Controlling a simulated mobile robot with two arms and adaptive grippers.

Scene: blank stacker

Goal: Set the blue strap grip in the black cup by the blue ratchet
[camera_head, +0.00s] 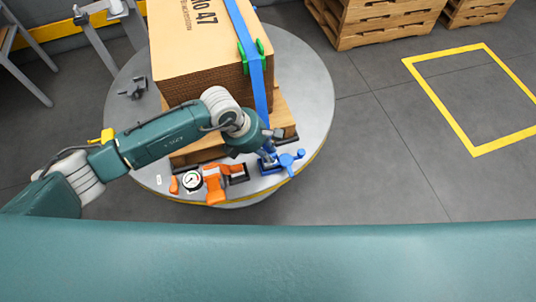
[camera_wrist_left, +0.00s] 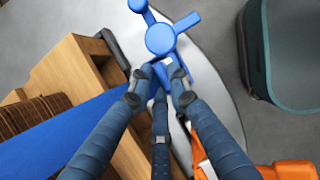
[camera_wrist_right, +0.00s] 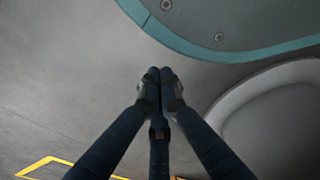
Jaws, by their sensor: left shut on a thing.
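A blue piece with a round hub and short arms, which looks like the blue strap grip (camera_head: 286,160), is at the near right edge of the round table. It also shows at the fingertips in the left wrist view (camera_wrist_left: 160,39). My left gripper (camera_head: 269,153) is shut on it, its fingertips (camera_wrist_left: 163,72) close together just below the hub. I cannot tell the blue ratchet apart from the blue parts under the gripper. The black cup is not clearly visible. My right gripper (camera_wrist_right: 160,78) is shut and empty over the grey floor, outside the head view.
The round grey table (camera_head: 312,95) carries a cardboard box (camera_head: 195,60) on a wooden pallet (camera_head: 282,112), with a blue strap (camera_head: 240,25) over it. An orange tool (camera_head: 214,184) and a round gauge (camera_head: 192,181) lie left of the gripper. Wooden pallets (camera_head: 375,22) stand behind.

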